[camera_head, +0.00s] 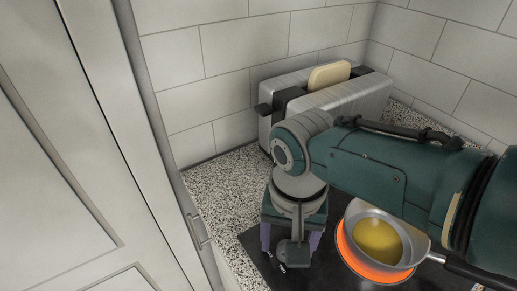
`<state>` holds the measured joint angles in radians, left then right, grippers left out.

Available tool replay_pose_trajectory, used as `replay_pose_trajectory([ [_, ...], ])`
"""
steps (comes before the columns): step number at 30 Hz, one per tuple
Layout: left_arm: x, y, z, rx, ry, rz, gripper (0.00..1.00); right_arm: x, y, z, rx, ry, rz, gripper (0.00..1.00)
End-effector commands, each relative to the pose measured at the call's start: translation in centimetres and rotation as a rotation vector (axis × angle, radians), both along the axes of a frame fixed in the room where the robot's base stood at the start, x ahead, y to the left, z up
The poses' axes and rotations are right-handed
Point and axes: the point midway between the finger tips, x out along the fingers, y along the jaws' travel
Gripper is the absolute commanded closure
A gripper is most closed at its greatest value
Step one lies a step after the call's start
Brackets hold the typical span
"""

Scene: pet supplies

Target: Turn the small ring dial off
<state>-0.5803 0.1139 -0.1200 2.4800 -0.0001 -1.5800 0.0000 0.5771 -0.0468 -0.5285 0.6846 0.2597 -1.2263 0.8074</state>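The black cooktop (335,208) has a glowing orange ring (350,263) with a pan (352,232) of yellow food on it. My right gripper (291,247) points down over the cooktop's left part, left of the pan. Its two purple fingertips are spread apart, with a grey part of the arm between them. Small white marks (282,268) show on the cooktop beside the left fingertip. I cannot make out the small ring dial; the gripper may cover it. My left gripper is not in view.
A silver toaster (345,98) with a slice of bread (329,75) stands behind my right arm against the tiled wall. The speckled counter (222,190) left of the cooktop is clear. A tall cabinet (70,150) fills the left side. The pan's handle (470,270) points right.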

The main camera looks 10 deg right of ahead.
Motion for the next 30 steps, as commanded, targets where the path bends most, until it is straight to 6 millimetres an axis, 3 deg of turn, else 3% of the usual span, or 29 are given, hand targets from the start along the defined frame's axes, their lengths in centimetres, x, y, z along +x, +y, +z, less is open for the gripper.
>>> replay_pose_trajectory([
  [9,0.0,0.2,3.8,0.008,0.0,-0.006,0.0,0.0,0.0,5.6,0.002,-0.003,-0.001,0.27],
  [15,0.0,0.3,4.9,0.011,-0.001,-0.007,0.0,0.0,0.0,8.7,0.0,-0.002,-0.001,0.27],
  [20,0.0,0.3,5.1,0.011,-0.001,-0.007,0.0,0.0,0.0,9.8,0.0,0.0,0.0,0.27],
  [30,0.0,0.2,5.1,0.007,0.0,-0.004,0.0,0.0,0.0,9.9,0.0,0.0,0.0,0.27],
])
